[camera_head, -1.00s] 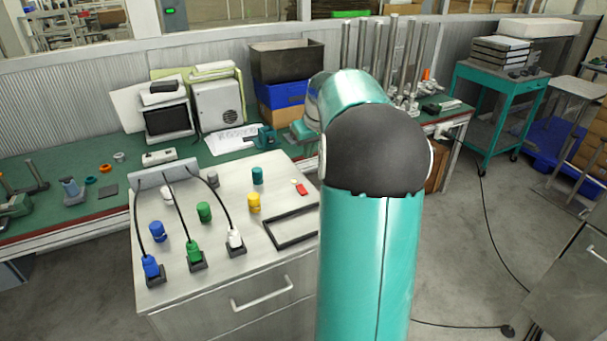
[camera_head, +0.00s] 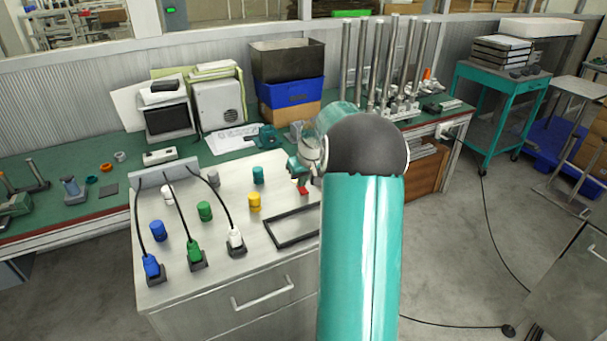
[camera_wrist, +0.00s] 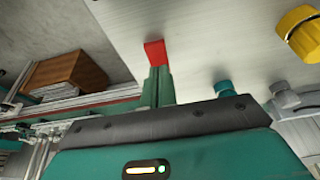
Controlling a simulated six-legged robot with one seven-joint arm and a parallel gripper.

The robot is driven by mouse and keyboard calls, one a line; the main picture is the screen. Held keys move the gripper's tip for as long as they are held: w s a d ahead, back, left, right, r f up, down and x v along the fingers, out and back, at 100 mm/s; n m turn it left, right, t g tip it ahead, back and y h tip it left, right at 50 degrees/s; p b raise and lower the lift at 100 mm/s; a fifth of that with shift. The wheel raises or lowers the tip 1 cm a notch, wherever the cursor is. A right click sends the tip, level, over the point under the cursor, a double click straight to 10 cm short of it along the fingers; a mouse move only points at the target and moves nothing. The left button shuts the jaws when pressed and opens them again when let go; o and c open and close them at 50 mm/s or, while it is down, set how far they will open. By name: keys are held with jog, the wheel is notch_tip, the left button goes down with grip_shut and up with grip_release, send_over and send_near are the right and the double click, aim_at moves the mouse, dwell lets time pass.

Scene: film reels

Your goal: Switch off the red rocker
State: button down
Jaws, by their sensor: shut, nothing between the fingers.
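The red rocker (camera_head: 303,190) is a small red piece on the right part of the light cabinet top, near the black rectangular frame. My gripper (camera_head: 300,178) is right above and behind it, its fingers pointing down. In the wrist view the red rocker (camera_wrist: 155,52) shows just beyond the tips of my shut, empty gripper (camera_wrist: 156,70). The fingertips overlap its near edge in the picture; I cannot tell whether they touch it. The rocker's tilt is too small to read.
Yellow (camera_head: 254,202), teal (camera_head: 258,174), green (camera_head: 205,211) and blue (camera_head: 158,231) knobs stand on the cabinet top. Three cabled plugs stand along its left and front. A black frame (camera_head: 270,236) lies to the right. A green workbench (camera_head: 60,165) runs behind.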

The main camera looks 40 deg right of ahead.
dwell(0.3)
jog(key=shift+w+f+g, duration=0.2)
jog(key=shift+f+g, duration=0.05)
jog(key=shift+g, duration=0.25)
jog(key=shift+s, duration=0.1)
jog(key=shift+s+f, duration=0.1)
jog(key=shift+s+a, duration=0.2)
jog(key=shift+s, duration=0.55)
